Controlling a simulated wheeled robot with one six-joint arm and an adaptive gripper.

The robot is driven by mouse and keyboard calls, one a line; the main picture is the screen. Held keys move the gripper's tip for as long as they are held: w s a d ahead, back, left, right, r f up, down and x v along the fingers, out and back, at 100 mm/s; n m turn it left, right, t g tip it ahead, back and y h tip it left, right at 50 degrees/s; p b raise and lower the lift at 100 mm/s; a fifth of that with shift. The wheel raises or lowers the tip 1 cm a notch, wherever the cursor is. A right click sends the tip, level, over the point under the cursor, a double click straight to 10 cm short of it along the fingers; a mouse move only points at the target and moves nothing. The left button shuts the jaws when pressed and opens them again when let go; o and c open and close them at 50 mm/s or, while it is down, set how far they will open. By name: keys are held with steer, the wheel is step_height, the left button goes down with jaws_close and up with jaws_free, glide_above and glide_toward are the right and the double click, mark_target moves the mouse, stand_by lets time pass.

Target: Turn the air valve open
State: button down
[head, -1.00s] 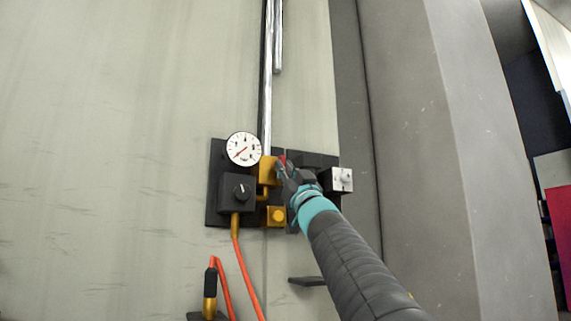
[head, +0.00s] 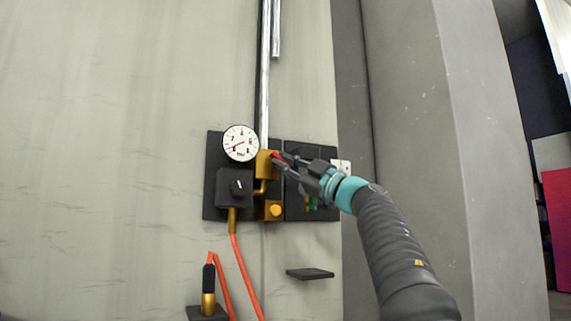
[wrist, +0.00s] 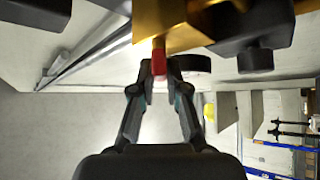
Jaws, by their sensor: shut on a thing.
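The air valve is a brass block (head: 264,164) on a dark wall panel, at the foot of a silver pipe. Its small red handle (head: 274,154) sticks out at the upper right. My gripper (head: 281,160) comes in from the right, with its fingertips at the handle. In the wrist view the brass body (wrist: 185,22) fills the top and the red handle (wrist: 159,60) points down between my fingertips (wrist: 160,78), which are closed in on it. The fingertips partly hide the handle in the head view.
A round white gauge (head: 240,143) sits left of the valve, its needle pointing left and slightly down. Below it is a black knob box (head: 235,187) with an orange hose (head: 243,270). A dark shelf (head: 310,274) juts out below. A grey pillar (head: 415,120) stands at right.

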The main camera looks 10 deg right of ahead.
steer(key=shift+n+g, duration=0.5)
steer(key=shift+n, duration=0.2)
steer(key=c, duration=1.2)
jaws_free()
steer(key=shift+s+d+f, duration=0.15)
steer(key=shift+s+d, duration=0.15)
steer(key=shift+d, duration=0.1)
steer(key=v, duration=1.1)
steer(key=shift+f, duration=0.1)
